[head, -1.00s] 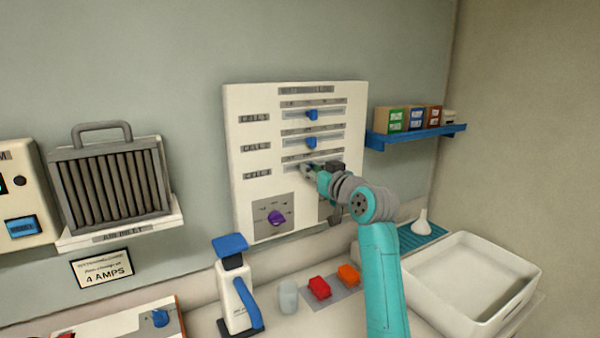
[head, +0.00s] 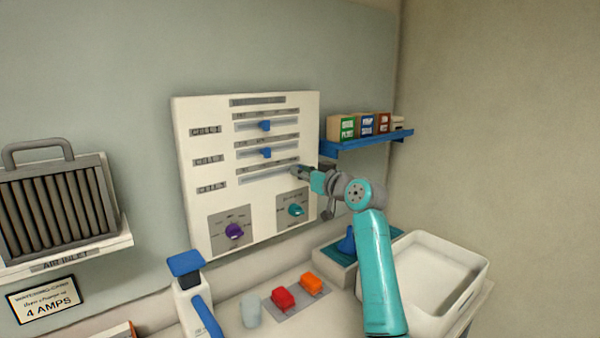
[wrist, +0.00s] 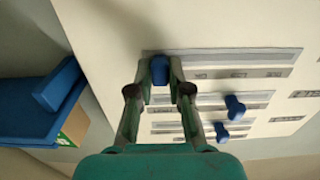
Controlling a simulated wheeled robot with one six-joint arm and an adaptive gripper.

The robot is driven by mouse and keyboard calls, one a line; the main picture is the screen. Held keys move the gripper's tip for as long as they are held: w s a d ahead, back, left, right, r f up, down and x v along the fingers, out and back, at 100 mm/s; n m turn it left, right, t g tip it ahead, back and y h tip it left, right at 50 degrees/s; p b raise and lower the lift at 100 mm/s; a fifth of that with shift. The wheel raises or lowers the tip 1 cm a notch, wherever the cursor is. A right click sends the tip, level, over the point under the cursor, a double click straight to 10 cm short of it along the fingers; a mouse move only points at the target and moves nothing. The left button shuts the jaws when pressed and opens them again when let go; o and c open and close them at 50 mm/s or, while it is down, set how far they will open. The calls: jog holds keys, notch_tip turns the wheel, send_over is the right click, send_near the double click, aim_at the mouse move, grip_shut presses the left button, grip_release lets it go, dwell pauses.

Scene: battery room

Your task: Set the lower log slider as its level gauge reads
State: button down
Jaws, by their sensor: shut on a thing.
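The white log panel (head: 200,225) on the wall has three horizontal sliders, one above another. The upper slider knob (head: 265,126) and the middle slider knob (head: 267,152) are blue and sit near mid-track. My gripper (head: 302,172) is at the right end of the lower slider track (head: 262,175). In the wrist view, turned about, my gripper (wrist: 160,78) is shut on the blue lower slider knob (wrist: 159,69), at the left end of its track there. The arm hides this knob in the head view. I cannot make out a level gauge for it.
Below the sliders are a purple dial (head: 234,231) and a teal dial (head: 296,210). A blue shelf (head: 370,143) with small boxes is close to the right of the panel.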

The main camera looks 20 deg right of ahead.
jog(key=c, duration=1.1)
grip_release()
jog(key=shift+w+d, duration=0.1)
jog(key=shift+d, duration=0.15)
jog(key=v, duration=1.2)
